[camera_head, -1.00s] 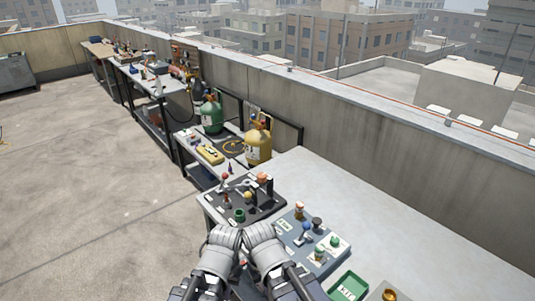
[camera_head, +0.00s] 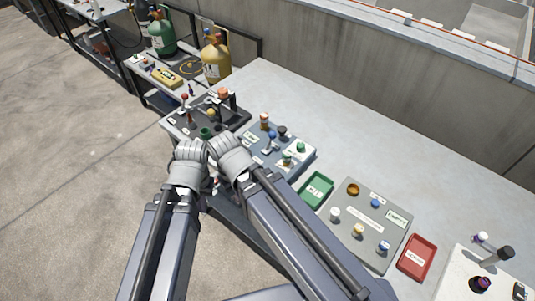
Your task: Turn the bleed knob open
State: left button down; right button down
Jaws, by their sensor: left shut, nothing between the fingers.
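Several small knobs sit on panels along the bench, and I cannot tell which is the bleed knob; the labels are too small to read. The dark panel (camera_head: 176,121) carries a red-topped lever (camera_head: 184,98), an orange knob (camera_head: 223,93) and a green knob (camera_head: 205,133). The blue-grey panel (camera_head: 304,157) carries an orange-brown knob (camera_head: 264,121), a blue-topped lever (camera_head: 271,135) and green knobs (camera_head: 301,147). My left gripper (camera_head: 190,149) is shut and empty at the dark panel's near edge. My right gripper (camera_head: 229,146) is beside it, its fingertips hidden behind the wrist.
A green tray (camera_head: 316,190), a grey panel with knobs (camera_head: 385,241) and a red tray (camera_head: 417,258) lie to the right. Green (camera_head: 161,37) and yellow (camera_head: 216,58) cylinders stand behind at left. The bench's back surface (camera_head: 350,135) is clear.

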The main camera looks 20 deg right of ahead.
aim_at(300, 145)
jog(key=i+j+z, duration=0.1)
jog(key=z, duration=1.2)
jog(key=i+j+u, duration=0.15)
jog(key=j, duration=0.1)
